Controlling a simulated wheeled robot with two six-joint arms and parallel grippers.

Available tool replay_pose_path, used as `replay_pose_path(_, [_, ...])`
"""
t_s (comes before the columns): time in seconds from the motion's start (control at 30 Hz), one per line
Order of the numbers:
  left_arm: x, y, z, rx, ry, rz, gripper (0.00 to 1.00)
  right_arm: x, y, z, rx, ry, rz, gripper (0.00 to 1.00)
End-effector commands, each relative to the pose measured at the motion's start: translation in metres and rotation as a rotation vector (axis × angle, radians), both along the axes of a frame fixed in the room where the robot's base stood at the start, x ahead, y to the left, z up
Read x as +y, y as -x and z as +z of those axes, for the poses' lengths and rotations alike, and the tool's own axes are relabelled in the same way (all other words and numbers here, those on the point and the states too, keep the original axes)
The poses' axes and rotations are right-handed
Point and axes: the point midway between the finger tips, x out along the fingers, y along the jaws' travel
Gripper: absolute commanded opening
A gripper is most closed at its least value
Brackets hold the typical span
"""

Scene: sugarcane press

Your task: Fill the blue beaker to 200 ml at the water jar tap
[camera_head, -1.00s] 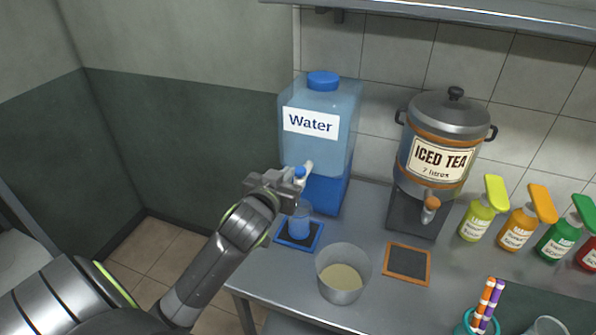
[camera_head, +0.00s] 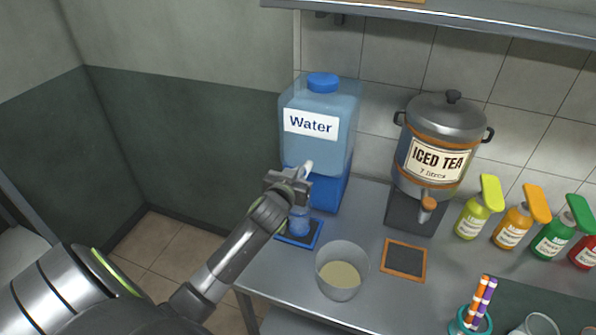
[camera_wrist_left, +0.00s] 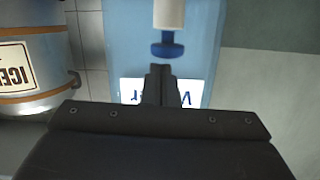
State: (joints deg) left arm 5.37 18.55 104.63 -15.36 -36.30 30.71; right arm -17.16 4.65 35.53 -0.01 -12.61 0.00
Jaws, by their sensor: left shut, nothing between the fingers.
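The water jar (camera_head: 345,110) stands at the back left of the counter, on a blue base. Its white tap (camera_head: 308,167) points forward; the blue tap handle (camera_wrist_left: 167,50) shows in the left wrist view, just beyond my fingertips. My right gripper is out of view.
Several coloured bottles (camera_head: 512,226) line the right. A shelf (camera_head: 450,17) runs above.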

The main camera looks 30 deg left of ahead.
Motion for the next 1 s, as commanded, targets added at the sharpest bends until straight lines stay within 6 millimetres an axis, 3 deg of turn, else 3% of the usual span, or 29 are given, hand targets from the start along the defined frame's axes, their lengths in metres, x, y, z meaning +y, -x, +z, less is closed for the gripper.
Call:
replay_pose_path(0.3, [0.0, 0.0, -0.001, 0.0, 0.0, 0.0, 0.0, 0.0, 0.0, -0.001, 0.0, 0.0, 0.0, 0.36])
replay_pose_path(0.57, [0.001, 0.0, -0.024, 0.001, 0.0, 0.001, 0.0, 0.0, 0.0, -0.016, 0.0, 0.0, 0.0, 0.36])
replay_pose_path(1.0, [0.002, 0.002, -0.029, 0.015, 0.007, 0.005, 0.0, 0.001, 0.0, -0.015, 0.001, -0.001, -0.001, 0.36])
